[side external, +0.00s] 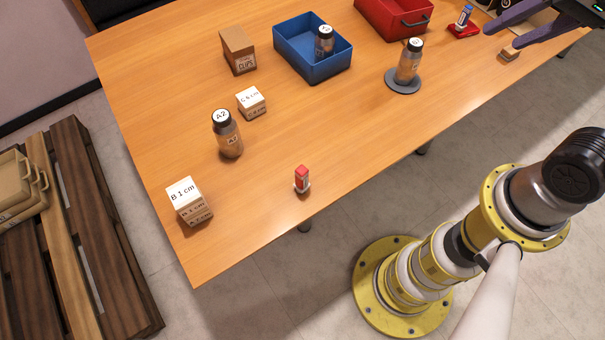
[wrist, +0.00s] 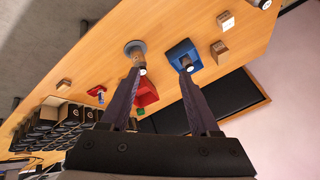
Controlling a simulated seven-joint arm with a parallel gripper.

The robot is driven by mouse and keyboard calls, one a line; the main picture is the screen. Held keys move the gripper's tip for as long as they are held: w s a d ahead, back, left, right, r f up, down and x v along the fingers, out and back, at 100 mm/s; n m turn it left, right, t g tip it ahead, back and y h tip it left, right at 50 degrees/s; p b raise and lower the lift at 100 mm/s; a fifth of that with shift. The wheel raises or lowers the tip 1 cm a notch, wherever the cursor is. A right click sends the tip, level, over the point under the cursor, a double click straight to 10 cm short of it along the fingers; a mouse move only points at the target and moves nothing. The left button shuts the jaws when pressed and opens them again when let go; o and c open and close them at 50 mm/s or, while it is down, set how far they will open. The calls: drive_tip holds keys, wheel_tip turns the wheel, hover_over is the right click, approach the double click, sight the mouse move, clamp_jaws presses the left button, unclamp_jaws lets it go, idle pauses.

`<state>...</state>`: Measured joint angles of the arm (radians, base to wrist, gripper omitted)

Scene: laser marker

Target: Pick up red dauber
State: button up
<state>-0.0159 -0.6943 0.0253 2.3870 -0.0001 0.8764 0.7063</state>
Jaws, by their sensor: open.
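The red dauber (side external: 302,180) stands upright on the table near its front edge, a small red piece with a white label and pale base. I cannot make it out in the wrist view. My gripper (side external: 502,36) is at the far right end of the table, well away from the dauber. In the wrist view my gripper (wrist: 161,72) has its two dark fingers spread, with nothing held between them.
Near the dauber are bottle A2 (side external: 228,138), block B (side external: 188,203) and block C (side external: 252,103). Farther off are a blue bin (side external: 290,63), a bottle (side external: 408,62) on a grey disc, a red bin (side external: 385,22) and a blue-marked piece (side external: 464,17). The table around the dauber is clear.

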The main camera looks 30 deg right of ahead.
drive_tip(key=w+a+m, duration=0.4)
drive_tip(key=w+m, duration=0.1)
drive_tip(key=w, duration=0.2)
drive_tip(key=m+g, duration=0.3)
drive_tip(key=g, duration=0.3)
hover_over(305, 173)
wheel_tip(305, 173, down, 20)
drive_tip(key=shift+r, duration=0.2)
drive_tip(key=shift+f+n, duration=0.25)
drive_tip(key=shift+n, duration=0.05)
wheel_tip(305, 173, down, 8)
drive_tip(key=shift+r, duration=0.25)
drive_tip(key=shift+w+f, duration=0.25)
drive_tip(key=shift+f, duration=1.15)
drive_tip(key=shift+w+f, duration=0.2)
drive_tip(key=shift+f, duration=1.15)
clamp_jaws()
